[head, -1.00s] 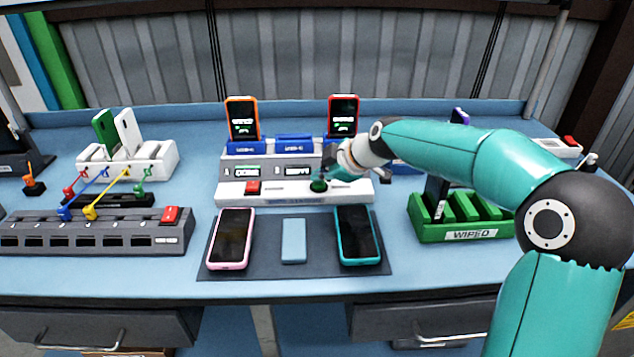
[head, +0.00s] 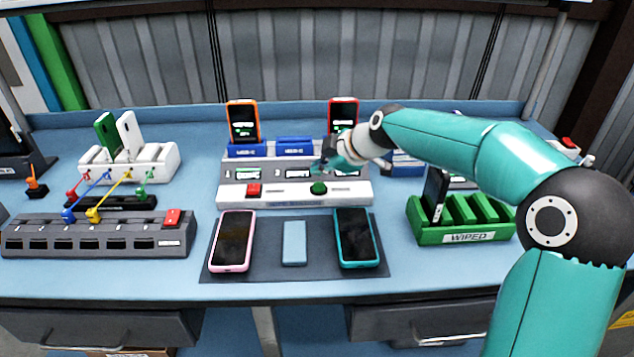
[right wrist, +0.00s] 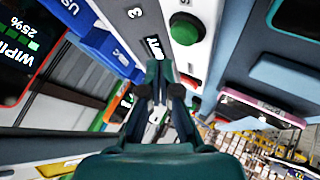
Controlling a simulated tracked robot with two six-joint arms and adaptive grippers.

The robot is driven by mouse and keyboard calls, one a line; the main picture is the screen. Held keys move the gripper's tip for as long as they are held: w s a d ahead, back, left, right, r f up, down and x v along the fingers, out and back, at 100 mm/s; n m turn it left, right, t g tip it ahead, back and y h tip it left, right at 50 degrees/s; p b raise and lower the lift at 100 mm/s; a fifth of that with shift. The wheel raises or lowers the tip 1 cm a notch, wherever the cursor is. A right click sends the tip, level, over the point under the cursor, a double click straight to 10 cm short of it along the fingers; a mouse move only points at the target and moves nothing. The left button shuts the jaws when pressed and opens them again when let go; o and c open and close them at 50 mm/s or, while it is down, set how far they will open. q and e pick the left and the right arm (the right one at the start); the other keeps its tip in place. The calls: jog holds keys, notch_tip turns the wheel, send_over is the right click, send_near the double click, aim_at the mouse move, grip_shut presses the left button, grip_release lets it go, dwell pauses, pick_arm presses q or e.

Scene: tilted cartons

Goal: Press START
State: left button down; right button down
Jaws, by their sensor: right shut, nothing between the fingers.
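The green button (head: 318,188) sits on the white front strip of the grey dock (head: 228,192). It also shows in the right wrist view (right wrist: 185,27); I cannot read a START label. My right gripper (head: 320,166) is shut and empty, just behind and above the green button, apart from it. In the right wrist view its fingertips (right wrist: 160,72) are together near a display. The orange phone (head: 243,122) and red phone (head: 342,114) stand in the dock. The red phone's screen (right wrist: 28,42) reads "WIPING" and 25%. My left gripper is out of view.
A red button (head: 254,190) is left of the green one. A pink phone (head: 233,240), a pale blue bar (head: 294,243) and a teal phone (head: 356,238) lie on a dark mat (head: 275,272) in front. A green WIPED rack (head: 428,235) stands right.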

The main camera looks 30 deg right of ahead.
aim_at(321, 186)
jog(key=shift+r+p, duration=1)
jog(key=shift+r, duration=0.95)
jog(key=shift+f, duration=0.1)
